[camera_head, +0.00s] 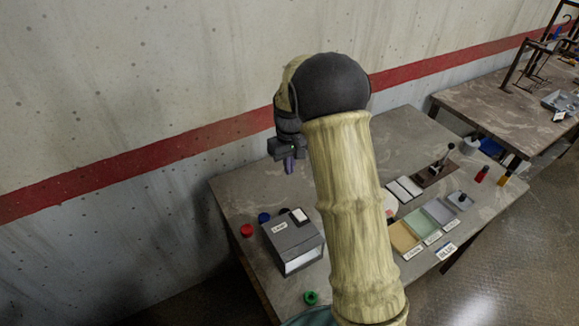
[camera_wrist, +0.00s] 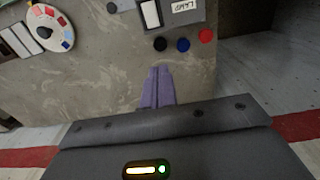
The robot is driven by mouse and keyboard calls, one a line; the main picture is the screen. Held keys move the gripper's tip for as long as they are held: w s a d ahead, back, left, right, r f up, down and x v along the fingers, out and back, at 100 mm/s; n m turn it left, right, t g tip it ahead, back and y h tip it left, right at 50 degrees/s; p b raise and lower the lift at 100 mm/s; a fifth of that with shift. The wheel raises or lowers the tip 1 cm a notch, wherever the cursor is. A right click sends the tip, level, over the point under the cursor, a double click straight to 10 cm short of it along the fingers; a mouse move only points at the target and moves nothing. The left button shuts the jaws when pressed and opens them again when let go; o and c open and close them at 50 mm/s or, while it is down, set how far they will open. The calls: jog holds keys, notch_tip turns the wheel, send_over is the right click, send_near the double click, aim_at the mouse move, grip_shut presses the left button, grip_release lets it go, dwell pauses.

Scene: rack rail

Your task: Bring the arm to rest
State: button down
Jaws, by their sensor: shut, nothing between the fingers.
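My arm rises in front of the table in the head view and bends over at the top. My gripper (camera_head: 289,165) points down above the back left part of the table. In the wrist view its two purple fingers (camera_wrist: 157,88) lie side by side, shut, with nothing between them. The fingers are over bare grey tabletop, apart from the objects there. My arm hides the middle of the table in the head view.
A grey labelled box (camera_head: 292,240) stands at the table's left, near a red disc (camera_head: 247,230) and a blue disc (camera_head: 264,217). Coloured trays (camera_head: 421,222) lie right of my arm. A wall (camera_head: 130,90) stands behind.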

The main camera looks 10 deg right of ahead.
dwell(0.3)
jog(key=s+d+m+t+b, duration=0.1)
jog(key=s+m+t+b, duration=0.1)
jog(key=s, duration=2.1)
jog(key=shift+s+d+r+m+t+b, duration=0.15)
jog(key=shift+d+r+m+t+b, duration=0.2)
jog(key=shift+m+b, duration=0.35)
jog(key=c, duration=1.2)
grip_release()
jog(key=shift+o, duration=0.2)
jog(key=w+n+g+p, duration=0.1)
jog(key=w+n+g, duration=0.1)
jog(key=w, duration=1.8)
jog(key=shift+w+r+n+g, duration=0.35)
jog(key=shift+w+n, duration=0.05)
jog(key=shift+n, duration=0.3)
